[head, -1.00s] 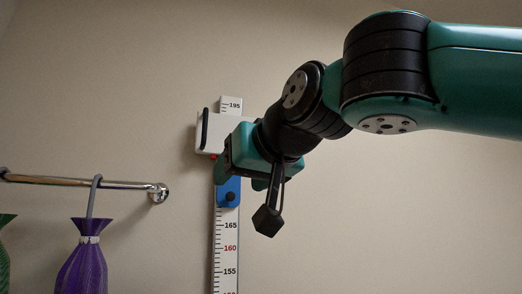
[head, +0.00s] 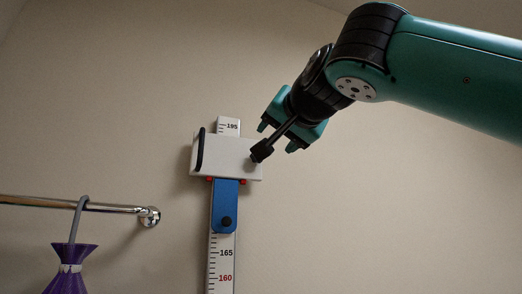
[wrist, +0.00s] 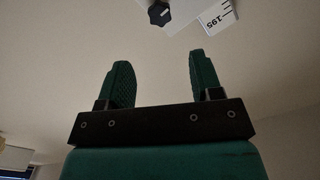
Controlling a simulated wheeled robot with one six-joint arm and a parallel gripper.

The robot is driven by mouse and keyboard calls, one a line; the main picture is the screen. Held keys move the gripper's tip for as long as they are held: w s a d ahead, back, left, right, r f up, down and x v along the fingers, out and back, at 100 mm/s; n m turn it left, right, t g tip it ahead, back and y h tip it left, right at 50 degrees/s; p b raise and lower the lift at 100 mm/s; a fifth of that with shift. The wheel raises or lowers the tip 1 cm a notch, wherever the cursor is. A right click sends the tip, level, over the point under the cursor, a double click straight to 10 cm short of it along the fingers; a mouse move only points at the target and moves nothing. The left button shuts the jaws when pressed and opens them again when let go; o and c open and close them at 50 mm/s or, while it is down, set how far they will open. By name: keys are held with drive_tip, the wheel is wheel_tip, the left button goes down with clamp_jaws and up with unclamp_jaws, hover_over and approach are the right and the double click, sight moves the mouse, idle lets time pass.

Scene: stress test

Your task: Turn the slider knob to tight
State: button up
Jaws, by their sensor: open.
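The white slider block (head: 224,158) sits near the top of the upright height scale (head: 229,126), and part of it shows in the wrist view (wrist: 186,8). A dark, lobed slider knob (wrist: 159,14) with a pale mark shows on it at the top of the wrist view; its setting cannot be read. My gripper (head: 278,136) is to the right of the slider in the head view. Its fingers (wrist: 158,62) are open and empty, apart from the knob.
A blue piece (head: 226,198) with a round dark button hangs below the slider, with small red parts between them. A chrome rail (head: 80,207) with a purple closed umbrella-like item (head: 68,272) is at left. The wall right of the scale is clear.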

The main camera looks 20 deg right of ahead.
drive_tip(key=w+p, duration=0.4)
drive_tip(key=w, duration=0.7)
drive_tip(key=shift+p, duration=0.3)
drive_tip(key=c, duration=0.9)
